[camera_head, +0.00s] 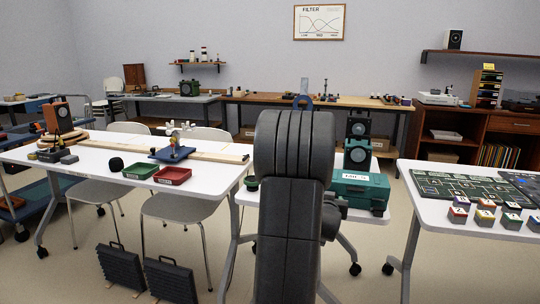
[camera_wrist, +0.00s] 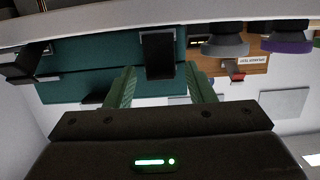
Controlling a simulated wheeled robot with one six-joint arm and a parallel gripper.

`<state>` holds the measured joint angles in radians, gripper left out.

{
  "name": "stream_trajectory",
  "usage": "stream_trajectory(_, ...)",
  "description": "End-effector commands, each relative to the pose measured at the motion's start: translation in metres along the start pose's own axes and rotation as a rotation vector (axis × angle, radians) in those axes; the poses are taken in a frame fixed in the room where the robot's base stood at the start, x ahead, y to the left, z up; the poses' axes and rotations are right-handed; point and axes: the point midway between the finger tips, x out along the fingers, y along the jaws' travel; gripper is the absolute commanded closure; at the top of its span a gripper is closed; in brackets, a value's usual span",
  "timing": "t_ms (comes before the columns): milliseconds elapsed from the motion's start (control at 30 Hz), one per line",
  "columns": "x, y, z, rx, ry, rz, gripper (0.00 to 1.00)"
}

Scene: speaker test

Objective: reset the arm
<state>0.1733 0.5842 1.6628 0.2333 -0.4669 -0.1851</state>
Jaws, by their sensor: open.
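My arm (camera_head: 291,180) rises through the middle of the head view and hides what lies directly behind it. My gripper is not clearly visible there. In the wrist view my gripper (camera_wrist: 160,82) is open, its two green fingers apart with nothing between them. Beyond the fingers in that view is a teal case (camera_wrist: 90,70) with a dark latch (camera_wrist: 158,55). A teal case (camera_head: 361,190) with a white label also shows in the head view, on the white table just right of my arm. I cannot tell whether the fingers touch the case.
A white table (camera_head: 215,178) at left bears a green tray (camera_head: 140,171) and a red tray (camera_head: 172,176). A speaker (camera_head: 357,155) stands behind the case. The right table (camera_head: 440,220) carries circuit boards and several small blocks. Purple and grey round parts (camera_wrist: 286,40) show in the wrist view.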

Motion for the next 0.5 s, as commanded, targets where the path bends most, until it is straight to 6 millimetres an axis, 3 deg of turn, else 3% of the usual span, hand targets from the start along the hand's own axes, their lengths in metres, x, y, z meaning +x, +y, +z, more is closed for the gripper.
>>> stream_trajectory(500, -0.004, -0.0002, 0.016, -0.001, 0.19, -0.001, 0.51)
